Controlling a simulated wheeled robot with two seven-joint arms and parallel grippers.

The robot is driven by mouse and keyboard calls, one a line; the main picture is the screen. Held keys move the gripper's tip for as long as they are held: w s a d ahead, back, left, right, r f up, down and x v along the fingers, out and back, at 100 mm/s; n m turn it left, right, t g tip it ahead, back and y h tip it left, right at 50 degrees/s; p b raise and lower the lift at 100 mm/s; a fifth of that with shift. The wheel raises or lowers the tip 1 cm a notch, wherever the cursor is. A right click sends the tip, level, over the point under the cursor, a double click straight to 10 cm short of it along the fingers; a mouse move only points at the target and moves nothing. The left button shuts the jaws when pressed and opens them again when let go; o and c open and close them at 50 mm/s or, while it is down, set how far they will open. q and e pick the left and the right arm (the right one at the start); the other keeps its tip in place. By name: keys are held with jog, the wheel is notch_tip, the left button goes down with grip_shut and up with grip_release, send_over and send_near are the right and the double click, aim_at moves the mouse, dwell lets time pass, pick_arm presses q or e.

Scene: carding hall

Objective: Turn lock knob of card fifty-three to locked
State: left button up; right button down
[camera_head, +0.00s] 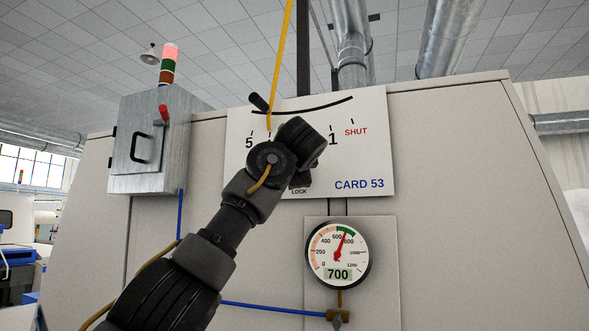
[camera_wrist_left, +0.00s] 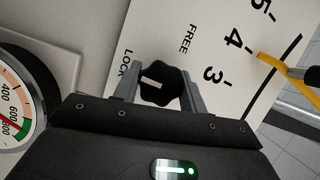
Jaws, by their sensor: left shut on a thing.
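The card 53 plate (camera_head: 360,165) is white, with a scale, a red SHUT mark and a LOCK label. The black lock knob (camera_wrist_left: 165,92) shows in the left wrist view between the FREE and LOCK labels. Its white mark lies on the side toward LOCK; I cannot tell whether it lines up exactly. My left gripper (camera_wrist_left: 160,88) is shut on the knob, one finger at each side. In the head view my left gripper and wrist cover the knob, the FREE label and the middle of the scale. My right gripper is in neither view.
A black-handled lever (camera_head: 259,102) and a yellow strap (camera_head: 283,60) are close above my wrist. A round gauge (camera_head: 338,256) reading 700 is below the plate. A grey box (camera_head: 140,150) with a red-handled switch (camera_head: 163,114) stands at the left.

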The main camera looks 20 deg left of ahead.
pick_arm(q)
jog(key=shift+f+n, duration=0.1)
jog(key=shift+n, duration=0.2)
jog(key=o, duration=1)
jog(key=shift+c, duration=0.2)
jog(key=shift+s, duration=0.2)
jog(key=b+v, duration=0.6)
jog(key=v, duration=0.4)
jog(key=shift+s, duration=0.25)
